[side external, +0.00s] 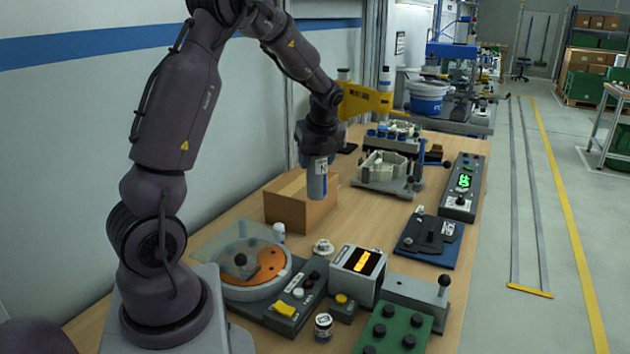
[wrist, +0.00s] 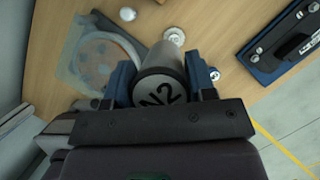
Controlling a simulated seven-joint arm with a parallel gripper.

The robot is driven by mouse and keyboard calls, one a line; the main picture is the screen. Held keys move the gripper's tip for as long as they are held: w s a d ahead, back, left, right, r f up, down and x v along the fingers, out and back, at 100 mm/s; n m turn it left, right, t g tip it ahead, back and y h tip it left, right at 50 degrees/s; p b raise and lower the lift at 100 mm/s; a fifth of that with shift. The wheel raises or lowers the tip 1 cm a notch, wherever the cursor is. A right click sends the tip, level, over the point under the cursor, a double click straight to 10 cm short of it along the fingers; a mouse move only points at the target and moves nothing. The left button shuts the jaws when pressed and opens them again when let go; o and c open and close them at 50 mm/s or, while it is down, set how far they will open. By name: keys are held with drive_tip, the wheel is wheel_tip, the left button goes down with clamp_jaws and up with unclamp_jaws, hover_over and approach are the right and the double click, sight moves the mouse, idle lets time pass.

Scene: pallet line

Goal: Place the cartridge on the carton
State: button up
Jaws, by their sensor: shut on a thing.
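A grey cylindrical cartridge marked "N2" (wrist: 163,92) sits between the blue fingers of my gripper (wrist: 163,84) in the wrist view. My gripper (side external: 317,178) is shut on the cartridge and points down in the side view. The cartridge shows there only partly, by its pale label (side external: 321,168), with a blue finger beside it. The brown carton (side external: 288,213) stands on the bench at the back, by the wall side. My gripper overlaps the carton's right part in the side view; the gap between them cannot be judged. The carton is not visible in the wrist view.
A round orange dial unit with a clear cover (side external: 250,268) sits in front of the carton. A control box (side external: 295,300), a display box (side external: 357,275) and a small white-capped part (side external: 323,247) stand nearby. Fixtures (side external: 385,170) and a black plate (side external: 428,240) lie to the right.

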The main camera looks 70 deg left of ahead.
drive_tip(key=s+a+r+n, duration=0.2)
drive_tip(key=s+a+r, duration=0.2)
drive_tip(key=s+r, duration=0.45)
drive_tip(key=w+a+f, duration=0.3)
drive_tip(key=a+f, duration=0.2)
drive_tip(key=f, duration=0.1)
drive_tip(key=w+a+f, duration=0.3)
drive_tip(key=a+f, duration=0.3)
drive_tip(key=f, duration=0.1)
drive_tip(key=shift+a+f+g, duration=0.15)
drive_tip(key=shift+f+g, duration=0.05)
drive_tip(key=shift+g, duration=0.1)
drive_tip(key=shift+f, duration=0.2)
drive_tip(key=o, duration=1)
drive_tip(key=shift+r, duration=0.1)
